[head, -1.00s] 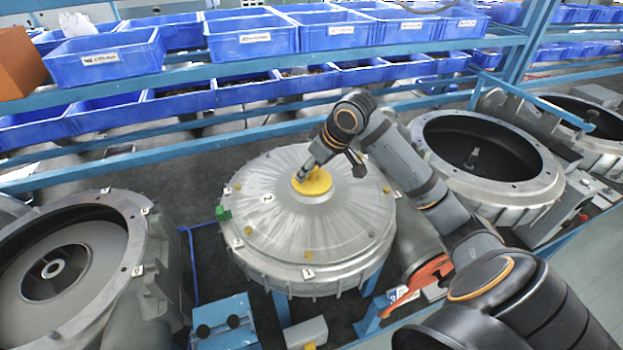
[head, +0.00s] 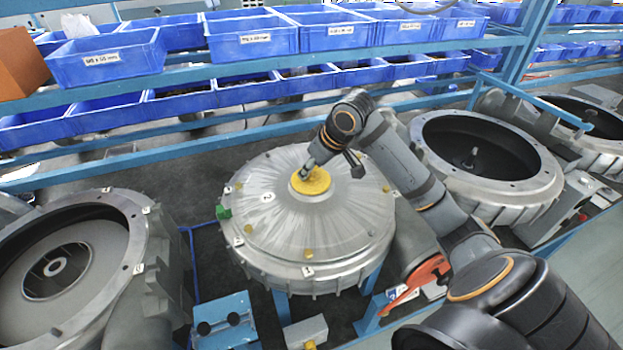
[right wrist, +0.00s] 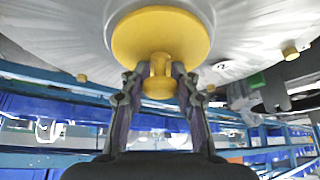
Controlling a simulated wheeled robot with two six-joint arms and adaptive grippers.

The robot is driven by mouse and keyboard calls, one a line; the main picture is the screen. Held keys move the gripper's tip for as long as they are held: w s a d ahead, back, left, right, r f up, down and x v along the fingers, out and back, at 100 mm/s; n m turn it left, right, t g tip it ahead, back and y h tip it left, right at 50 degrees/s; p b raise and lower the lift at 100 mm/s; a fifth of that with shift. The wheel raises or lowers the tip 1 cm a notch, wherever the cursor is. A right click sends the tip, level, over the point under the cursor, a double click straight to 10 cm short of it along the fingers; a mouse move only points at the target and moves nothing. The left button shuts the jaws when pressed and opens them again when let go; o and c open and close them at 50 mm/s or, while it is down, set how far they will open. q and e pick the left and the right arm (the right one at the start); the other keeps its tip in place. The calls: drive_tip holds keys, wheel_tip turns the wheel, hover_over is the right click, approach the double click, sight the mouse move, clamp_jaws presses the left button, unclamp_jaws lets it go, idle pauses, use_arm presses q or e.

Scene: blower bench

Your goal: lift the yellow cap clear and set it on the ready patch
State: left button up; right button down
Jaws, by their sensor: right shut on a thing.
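The yellow cap (head: 311,183) sits at the centre of the silver domed blower cover (head: 285,215). My right gripper (head: 307,172) reaches down to it from the upper right. In the right wrist view the cap shows as a wide yellow disc (right wrist: 160,38) with a small knob (right wrist: 159,78). The two fingers of my right gripper stand on either side of the knob, shut on it. The cap appears to rest against the cover; I cannot tell any gap. My left gripper is not in view. I cannot pick out the ready patch.
An open blower housing (head: 487,160) stands to the right and another (head: 70,260) to the left. Blue bins (head: 108,58) fill the shelves behind. A blue fixture (head: 224,322) and a grey box (head: 305,332) stand in front of the cover.

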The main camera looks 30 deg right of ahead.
drive_tip(key=shift+w+d+r, duration=0.1)
drive_tip(key=shift+w+r, duration=0.05)
drive_tip(key=shift+r, duration=0.5)
idle(0.3)
drive_tip(key=shift+r, duration=1.45)
